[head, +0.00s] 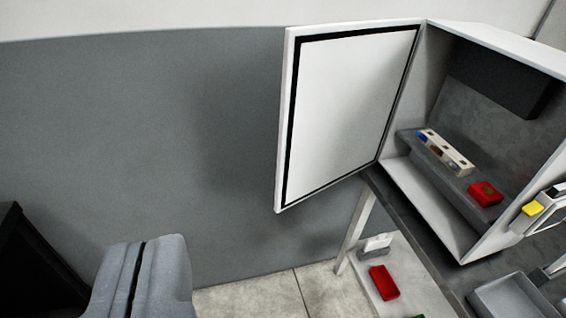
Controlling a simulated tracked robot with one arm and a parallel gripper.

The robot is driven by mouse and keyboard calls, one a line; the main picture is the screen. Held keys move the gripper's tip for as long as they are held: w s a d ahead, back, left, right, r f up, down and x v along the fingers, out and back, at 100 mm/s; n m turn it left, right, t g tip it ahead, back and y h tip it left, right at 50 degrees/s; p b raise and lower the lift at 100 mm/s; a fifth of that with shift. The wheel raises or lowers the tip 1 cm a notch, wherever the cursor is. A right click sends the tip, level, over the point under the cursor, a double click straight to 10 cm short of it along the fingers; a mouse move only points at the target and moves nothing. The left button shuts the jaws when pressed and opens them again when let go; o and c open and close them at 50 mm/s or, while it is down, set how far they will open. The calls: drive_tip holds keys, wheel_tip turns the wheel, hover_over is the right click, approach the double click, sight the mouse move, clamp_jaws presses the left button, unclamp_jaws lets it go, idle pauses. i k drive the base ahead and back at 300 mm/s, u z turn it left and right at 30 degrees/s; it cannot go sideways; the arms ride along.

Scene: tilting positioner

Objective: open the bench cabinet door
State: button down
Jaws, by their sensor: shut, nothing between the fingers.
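The bench cabinet (436,185) stands on the bench at the right. Its white door (345,115) with a black seal strip on the inner face is swung wide open to the left, hinged at the cabinet's left edge. The inside is in plain view. My gripper (148,246) is at the bottom left, its two grey fingers shut together with a thin dark line between them. It is empty and appears clear of the door, with a wide gap in the picture. No handle shows on the side of the door I see.
Inside the cabinet, a grey step holds a white rack (445,152) with small coloured items and a red box (485,193). A grey tray (505,297) sits on the bench. A lower shelf holds a red bin (383,282). Floor (270,296) is bare left of the bench.

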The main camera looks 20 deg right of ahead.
sight(342, 83)
drive_tip(key=i, duration=0.9)
drive_tip(key=z, duration=0.05)
